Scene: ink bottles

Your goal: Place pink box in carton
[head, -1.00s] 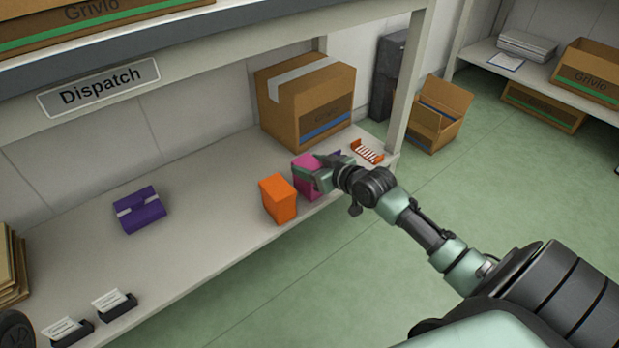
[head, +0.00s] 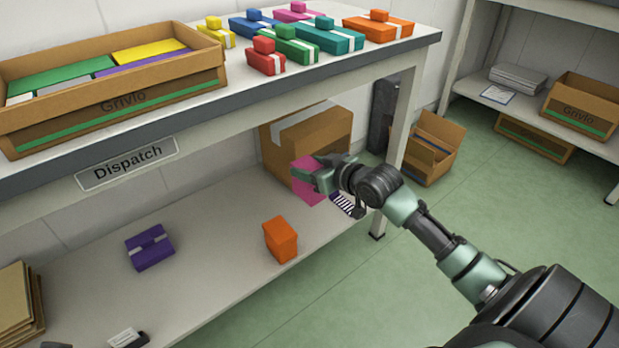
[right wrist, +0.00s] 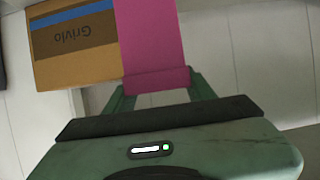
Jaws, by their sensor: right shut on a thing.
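The pink box (head: 309,190) is held in my right gripper (head: 318,178), in front of the closed brown carton on the lower shelf. In the right wrist view the pink box (right wrist: 153,40) stands out beyond the gripper (right wrist: 158,88), with its lower end between the fingers. In the head view the fingers cover part of the box. An open Grivlo carton (head: 178,95) stands on the upper shelf, holding green, yellow, purple and pale items.
Several small coloured boxes (head: 330,35) stand on the upper shelf beside the open carton. The lower shelf (head: 205,230) holds an orange box (head: 280,239), a purple box (head: 149,247), a striped item (head: 347,204) and the closed carton (head: 325,138). Another open carton (head: 432,150) is on the floor.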

